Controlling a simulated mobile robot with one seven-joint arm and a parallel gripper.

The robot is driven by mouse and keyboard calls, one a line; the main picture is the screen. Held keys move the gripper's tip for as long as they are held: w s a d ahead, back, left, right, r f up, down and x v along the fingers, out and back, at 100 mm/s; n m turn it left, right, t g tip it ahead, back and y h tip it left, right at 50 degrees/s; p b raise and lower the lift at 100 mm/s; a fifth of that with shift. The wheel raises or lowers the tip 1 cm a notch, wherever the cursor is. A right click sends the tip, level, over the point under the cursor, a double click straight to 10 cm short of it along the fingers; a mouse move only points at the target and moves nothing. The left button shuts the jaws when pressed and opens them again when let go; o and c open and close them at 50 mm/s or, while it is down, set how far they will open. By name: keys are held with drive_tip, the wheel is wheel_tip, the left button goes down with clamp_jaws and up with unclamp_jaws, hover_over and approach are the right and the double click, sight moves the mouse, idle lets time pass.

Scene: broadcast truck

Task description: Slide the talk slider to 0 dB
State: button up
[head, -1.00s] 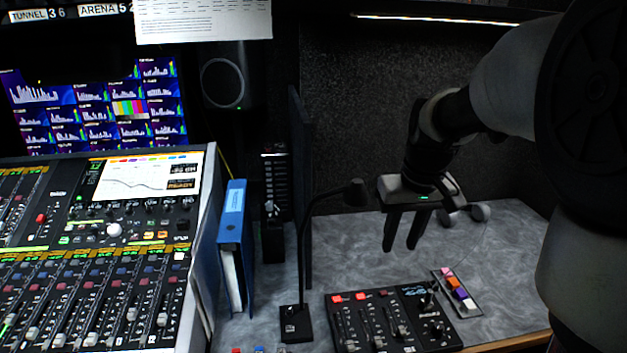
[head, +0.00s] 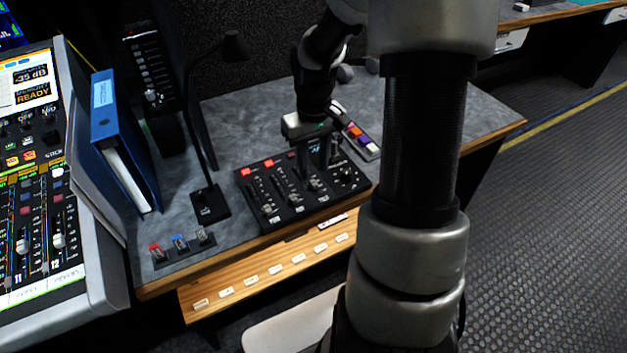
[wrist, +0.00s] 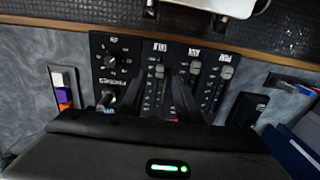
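The small black control panel (head: 243,190) lies on the grey desk, with three sliders and a knob section. The slider nearest the knobs (head: 315,185) has its cap near the panel's front, labelled end; it looks like the talk slider, but its upside-down label is hard to read. Its grey cap also shows in the wrist view (wrist: 158,71). My gripper (head: 313,167) points down just over the panel's rear half. In the wrist view my gripper (wrist: 158,98) has its two fingers apart, one on each side of that slider's track. Contact cannot be told. The scale marks are too small to read.
A gooseneck microphone (head: 208,203) and a blue binder (head: 112,125) stand left of the panel. A strip of coloured buttons (head: 361,138) lies behind it to the right. The other two sliders (wrist: 195,68) (wrist: 226,72) run close alongside. A small switch box (head: 180,245) is front left.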

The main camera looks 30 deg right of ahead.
sight(313, 182)
drive_tip(key=shift+f+b, duration=0.45)
drive_tip(key=shift+f, duration=1.65)
drive_tip(key=shift+c, duration=0.4)
clamp_jaws()
drive_tip(key=shift+w, duration=0.15)
